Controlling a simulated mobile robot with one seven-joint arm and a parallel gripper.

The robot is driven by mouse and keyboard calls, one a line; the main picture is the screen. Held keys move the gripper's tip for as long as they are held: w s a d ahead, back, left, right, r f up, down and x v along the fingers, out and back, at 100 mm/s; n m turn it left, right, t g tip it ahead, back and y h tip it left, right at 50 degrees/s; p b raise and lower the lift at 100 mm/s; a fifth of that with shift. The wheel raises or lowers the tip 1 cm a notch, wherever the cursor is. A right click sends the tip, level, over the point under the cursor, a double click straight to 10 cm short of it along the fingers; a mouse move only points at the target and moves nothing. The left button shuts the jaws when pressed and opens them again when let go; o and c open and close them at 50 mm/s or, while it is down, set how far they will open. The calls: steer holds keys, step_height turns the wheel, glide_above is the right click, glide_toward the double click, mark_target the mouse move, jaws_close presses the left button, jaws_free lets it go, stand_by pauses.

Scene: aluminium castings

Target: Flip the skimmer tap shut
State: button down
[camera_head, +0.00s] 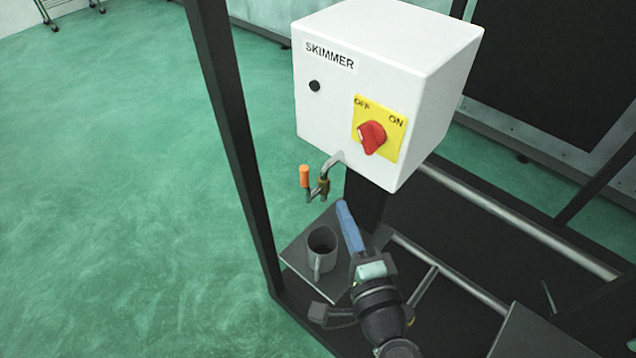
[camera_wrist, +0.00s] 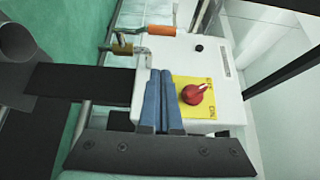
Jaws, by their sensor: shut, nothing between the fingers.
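The skimmer tap (camera_head: 323,187) hangs from a bent grey pipe under the front of the white SKIMMER box (camera_head: 320,95). Its body is brass, and its orange lever handle (camera_head: 304,176) stands upright to the left of the body. In the wrist view the tap's brass body (camera_wrist: 122,48) and orange handle (camera_wrist: 160,30) are beyond my fingertips, toward the top. My gripper (camera_head: 343,207) has blue fingers and is shut and empty, just below and right of the tap, apart from it. It also shows in the wrist view (camera_wrist: 161,73). Nothing hides the handle.
A red rotary switch (camera_head: 371,137) on a yellow OFF/ON plate is on the box front, close to my fingers in the wrist view. A grey mug (camera_head: 322,257) stands on a small shelf (camera_head: 297,256) below the tap. A dark frame post (camera_head: 235,140) rises at left.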

mark_target(306, 185)
steer(key=w+a+p, duration=0.2)
steer(key=w+a, duration=0.2)
steer(key=w, duration=0.2)
steer(key=shift+r+p, duration=0.15)
steer(key=shift+p, duration=0.25)
steer(key=shift+w+r+p, duration=0.1)
steer(key=shift+p, duration=0.2)
